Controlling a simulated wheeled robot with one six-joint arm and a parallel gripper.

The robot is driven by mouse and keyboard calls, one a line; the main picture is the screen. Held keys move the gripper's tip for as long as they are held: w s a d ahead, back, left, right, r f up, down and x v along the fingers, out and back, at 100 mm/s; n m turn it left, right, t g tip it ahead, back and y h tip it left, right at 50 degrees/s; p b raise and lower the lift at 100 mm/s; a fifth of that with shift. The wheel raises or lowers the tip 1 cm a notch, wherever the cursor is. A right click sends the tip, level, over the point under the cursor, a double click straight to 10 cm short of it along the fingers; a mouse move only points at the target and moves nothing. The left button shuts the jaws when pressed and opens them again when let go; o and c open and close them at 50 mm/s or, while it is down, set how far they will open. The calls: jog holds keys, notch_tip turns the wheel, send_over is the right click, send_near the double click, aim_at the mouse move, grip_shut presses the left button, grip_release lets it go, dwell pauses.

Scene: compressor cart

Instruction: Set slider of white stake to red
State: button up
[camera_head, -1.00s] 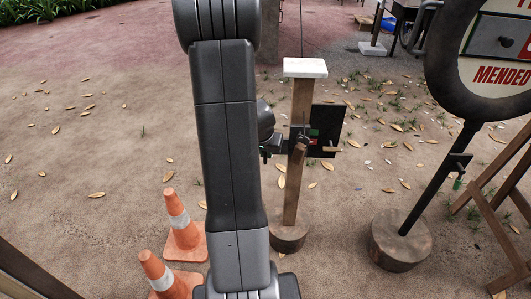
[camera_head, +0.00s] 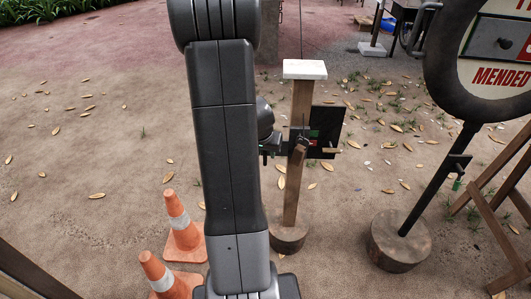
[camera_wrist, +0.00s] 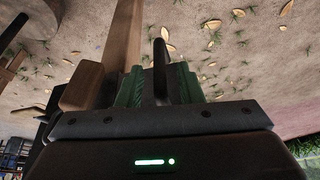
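The white stake (camera_head: 292,190) is a wooden post with a white cap (camera_head: 304,69) on a round base. A dark panel (camera_head: 328,122) on it shows a small green patch above a red patch, partly covered by a dark slider handle (camera_head: 302,143). My gripper (camera_head: 272,147) is just left of the post at handle height, partly hidden by my arm. In the wrist view, its green fingers (camera_wrist: 163,84) stand apart, with a dark bar (camera_wrist: 160,70) seen between them. I cannot tell whether they touch it. The post (camera_wrist: 122,38) is left of the fingers.
Two orange cones (camera_head: 181,228) stand at the lower left. A round sign (camera_head: 486,62) on a dark pole with a heavy base (camera_head: 400,242) stands at the right, beside a wooden frame (camera_head: 497,205). The ground beyond the stake holds scattered leaves and is mostly open.

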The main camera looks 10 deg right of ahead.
jog(key=p+v, duration=0.2)
jog(key=v, duration=1)
jog(key=shift+f, duration=0.15)
jog(key=b+x, duration=0.3)
jog(key=x, duration=1)
jog(key=shift+w+f, duration=0.2)
jog(key=shift+f, duration=0.15)
jog(key=shift+r, duration=0.25)
jog(key=shift+s+r, duration=0.1)
